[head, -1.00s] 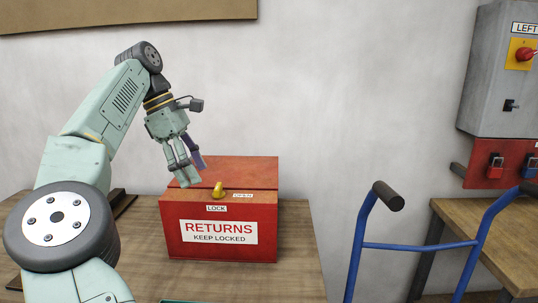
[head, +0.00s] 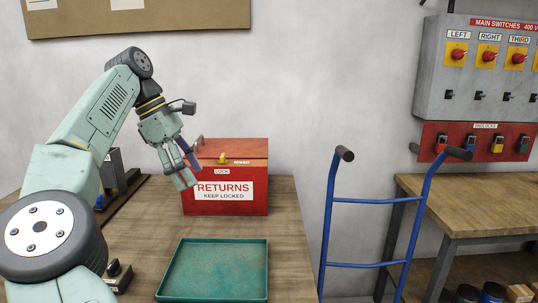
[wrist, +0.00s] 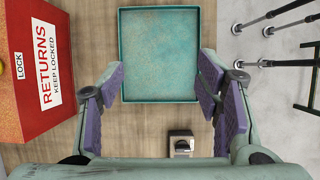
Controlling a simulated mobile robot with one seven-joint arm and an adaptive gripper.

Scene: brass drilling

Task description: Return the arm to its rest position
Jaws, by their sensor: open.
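My arm comes in from the left of the head view, bent at a high elbow. My gripper (head: 187,172) hangs from it, pointing down, open and empty. In the head view its fingers overlap the left part of the red returns box (head: 225,205). In the wrist view the two purple-padded fingers (wrist: 160,88) stand wide apart with nothing between them but the bench and part of a green tray (wrist: 160,50). The red box (wrist: 35,105) lies to the left there, apart from the fingers.
The wooden bench (head: 285,240) holds the green tray (head: 212,272) in front of the box. A yellow knob (head: 222,158) sits on the box. A blue hand truck (head: 375,201) stands right of the bench. A switch cabinet (head: 470,100) hangs above another bench (head: 450,205).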

